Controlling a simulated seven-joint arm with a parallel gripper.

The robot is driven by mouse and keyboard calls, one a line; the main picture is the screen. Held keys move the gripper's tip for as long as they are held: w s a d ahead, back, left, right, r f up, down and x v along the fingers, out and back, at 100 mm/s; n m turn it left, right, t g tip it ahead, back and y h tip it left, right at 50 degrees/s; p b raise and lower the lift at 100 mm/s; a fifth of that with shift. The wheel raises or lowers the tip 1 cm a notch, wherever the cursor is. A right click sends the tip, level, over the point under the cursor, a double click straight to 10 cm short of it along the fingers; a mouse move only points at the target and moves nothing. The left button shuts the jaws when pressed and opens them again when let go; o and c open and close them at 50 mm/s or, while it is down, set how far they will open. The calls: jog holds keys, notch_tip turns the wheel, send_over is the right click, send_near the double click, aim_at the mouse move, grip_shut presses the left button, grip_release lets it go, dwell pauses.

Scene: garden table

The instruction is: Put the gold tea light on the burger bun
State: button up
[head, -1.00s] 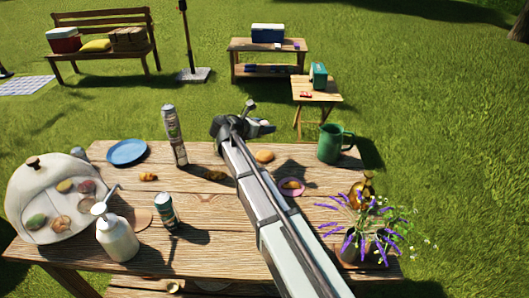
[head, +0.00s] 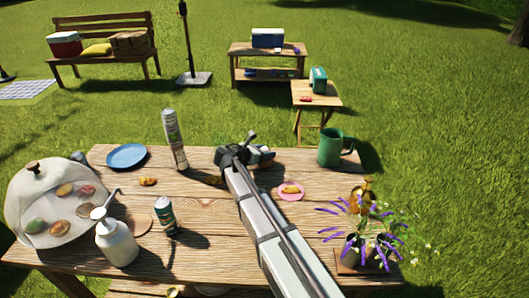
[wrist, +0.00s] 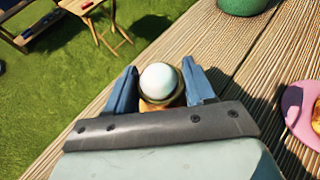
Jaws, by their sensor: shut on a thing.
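A green mug (head: 330,148) and a pink plate with a pastry (head: 291,190) are to the right. A tall can (head: 174,140) and a blue plate (head: 127,156) are to the left. Potted lavender (head: 365,240) stands front right. The table's far edge is close.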

jog(key=o, duration=1)
jog(key=shift+f, duration=0.1)
jog(key=shift+r, duration=0.2)
jog(key=v, duration=1.2)
